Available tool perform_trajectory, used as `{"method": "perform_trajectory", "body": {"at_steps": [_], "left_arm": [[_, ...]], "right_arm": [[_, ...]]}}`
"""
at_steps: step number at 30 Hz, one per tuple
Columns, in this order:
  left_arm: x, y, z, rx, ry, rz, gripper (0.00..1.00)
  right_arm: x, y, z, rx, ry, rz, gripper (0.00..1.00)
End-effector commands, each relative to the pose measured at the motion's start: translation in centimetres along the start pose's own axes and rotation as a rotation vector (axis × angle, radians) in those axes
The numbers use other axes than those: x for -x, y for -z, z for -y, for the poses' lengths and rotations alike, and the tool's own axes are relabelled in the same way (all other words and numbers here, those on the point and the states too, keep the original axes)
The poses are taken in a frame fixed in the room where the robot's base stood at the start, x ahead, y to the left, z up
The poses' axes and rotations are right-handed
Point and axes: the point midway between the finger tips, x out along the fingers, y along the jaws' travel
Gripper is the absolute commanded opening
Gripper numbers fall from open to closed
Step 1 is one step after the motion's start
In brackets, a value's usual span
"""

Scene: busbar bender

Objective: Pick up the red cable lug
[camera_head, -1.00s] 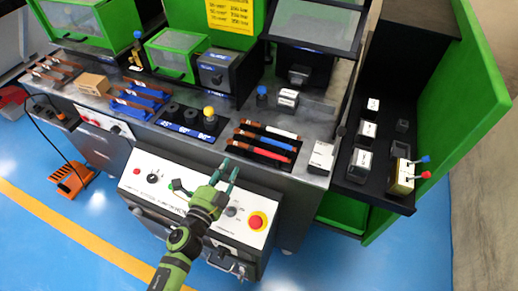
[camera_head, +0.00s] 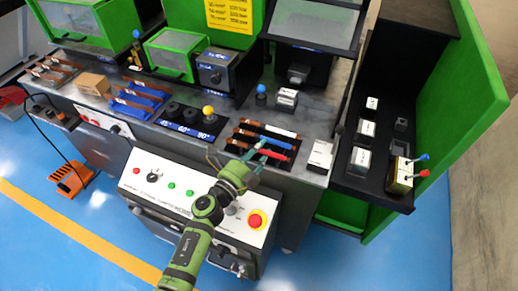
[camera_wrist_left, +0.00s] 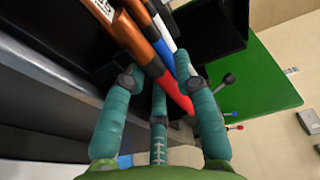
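The red cable lug (camera_head: 276,154), a copper bar with a red sleeve, lies nearest me in a black tray (camera_head: 233,141). Blue (camera_head: 264,144) and white (camera_head: 284,134) lugs lie behind it. My left gripper (camera_head: 257,157) is at the red lug, its fingers partly covering it. In the left wrist view, the gripper's fingers (camera_wrist_left: 165,82) are spread apart. The red sleeve (camera_wrist_left: 174,92) shows between them, beside the blue (camera_wrist_left: 167,55) and white (camera_wrist_left: 159,25) sleeves. I cannot tell whether a finger touches it. My right gripper is not in view.
A white-topped block (camera_head: 320,156) stands right of the tray. Round dies and a yellow-knobbed part (camera_head: 208,114) stand to its left. A control panel with a red stop button (camera_head: 255,221) lies below my left arm. Black shelves (camera_head: 345,187) are at the right.

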Motion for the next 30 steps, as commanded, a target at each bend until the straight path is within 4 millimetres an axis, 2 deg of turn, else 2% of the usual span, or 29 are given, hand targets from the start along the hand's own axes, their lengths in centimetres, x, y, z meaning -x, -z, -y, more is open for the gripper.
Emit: {"method": "perform_trajectory", "body": {"at_steps": [2, 3, 4, 5, 17, 20, 26, 30], "left_arm": [[0.0, 0.0, 0.0, 0.000, 0.000, 0.000, 0.29], [0.0, 0.0, 0.0, 0.000, 0.000, 0.000, 0.13], [0.0, 0.0, 0.0, 0.000, 0.000, 0.000, 0.01], [0.0, 0.0, 0.0, 0.000, 0.000, 0.000, 0.00], [0.0, 0.0, 0.4, -0.001, 0.001, 0.000, 0.00], [0.0, 0.0, 1.2, -0.002, 0.001, -0.002, 0.00], [0.0, -0.1, 4.6, -0.005, 0.003, -0.002, 0.00], [-0.6, 2.5, 6.2, 0.001, 0.003, -0.004, 0.00]], "right_arm": [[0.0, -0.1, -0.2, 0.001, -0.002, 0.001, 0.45], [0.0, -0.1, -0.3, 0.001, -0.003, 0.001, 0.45], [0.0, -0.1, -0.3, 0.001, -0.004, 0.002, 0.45], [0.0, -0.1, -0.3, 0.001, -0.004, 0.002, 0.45], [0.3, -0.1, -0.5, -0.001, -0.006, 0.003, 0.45], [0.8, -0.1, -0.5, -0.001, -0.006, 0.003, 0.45], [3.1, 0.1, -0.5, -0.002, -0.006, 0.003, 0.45], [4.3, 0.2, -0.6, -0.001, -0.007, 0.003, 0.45]]}}
